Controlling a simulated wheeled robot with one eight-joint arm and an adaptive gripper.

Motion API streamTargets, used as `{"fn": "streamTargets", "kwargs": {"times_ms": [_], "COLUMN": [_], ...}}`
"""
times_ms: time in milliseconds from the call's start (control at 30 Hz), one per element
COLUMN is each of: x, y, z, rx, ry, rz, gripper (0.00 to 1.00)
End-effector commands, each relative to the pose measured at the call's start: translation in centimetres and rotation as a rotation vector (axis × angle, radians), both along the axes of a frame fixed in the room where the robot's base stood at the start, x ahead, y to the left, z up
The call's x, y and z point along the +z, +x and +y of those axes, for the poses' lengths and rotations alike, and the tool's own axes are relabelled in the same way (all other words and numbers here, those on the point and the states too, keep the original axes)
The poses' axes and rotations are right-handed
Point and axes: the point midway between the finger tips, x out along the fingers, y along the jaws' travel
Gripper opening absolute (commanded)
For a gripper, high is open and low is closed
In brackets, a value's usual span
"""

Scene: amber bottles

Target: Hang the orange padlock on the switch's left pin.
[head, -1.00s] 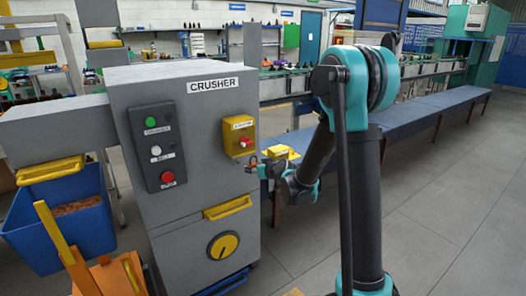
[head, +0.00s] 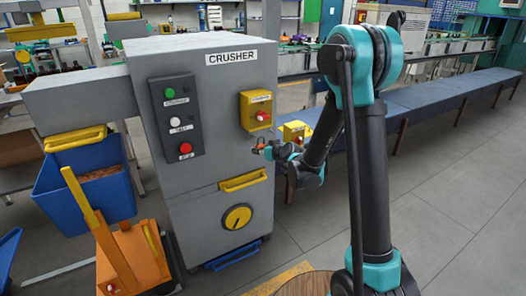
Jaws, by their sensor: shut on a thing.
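The yellow switch box (head: 256,109) with a red knob is fixed to the front of the grey crusher cabinet, under the CRUSHER label. Its pins are too small to make out. My gripper (head: 266,149) is in front of the cabinet, below the switch box in the picture. It is shut on a small orange-red thing, which I take as the orange padlock (head: 260,145). The padlock appears apart from the switch. Its shackle and exact tilt are too small to tell.
A black panel (head: 177,117) with green, white and red buttons is left of the switch. A yellow handle (head: 243,180) juts out below. Another yellow box (head: 295,131) stands behind my arm. A blue bin (head: 85,190) and an orange cart (head: 132,255) stand at left.

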Motion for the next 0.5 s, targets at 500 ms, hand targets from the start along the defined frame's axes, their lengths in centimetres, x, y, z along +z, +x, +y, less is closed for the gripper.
{"fn": "streamTargets", "kwargs": {"times_ms": [500], "x": [-0.2], "y": [2.3], "z": [1.6], "rx": [0.000], "ry": [0.001], "rz": [-0.001], "gripper": [0.07]}}
